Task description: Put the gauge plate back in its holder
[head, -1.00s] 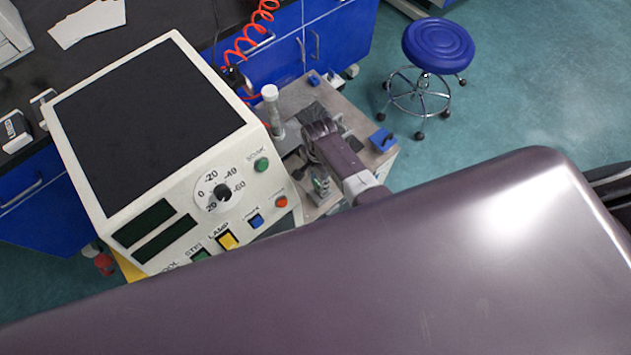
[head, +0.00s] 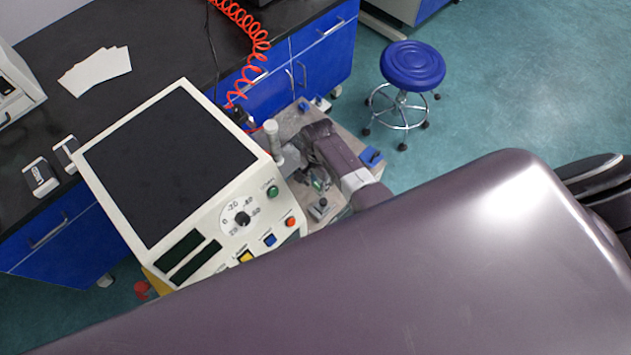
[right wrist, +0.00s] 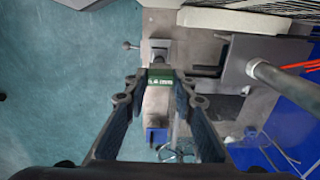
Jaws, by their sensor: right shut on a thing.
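The gauge plate appears as a small green piece with pale lettering (right wrist: 160,79), upright between the fingertips of my right gripper (right wrist: 158,82). The gripper is shut on it. In the head view my right gripper (head: 308,174) reaches over the grey stand beside the instrument, and a bit of the green plate (head: 318,184) shows under it. A grey block with a ball-ended lever (right wrist: 156,52) lies just beyond the plate in the wrist view. I cannot tell which part is the holder, or whether the plate touches anything. My left gripper is not in view.
The white instrument with dials and buttons (head: 243,219) stands left of the gripper. A pale upright cylinder (head: 272,140) rises close by. A blue fitting (head: 371,156) sits at the stand's right edge. A blue stool (head: 412,65) stands on open floor behind.

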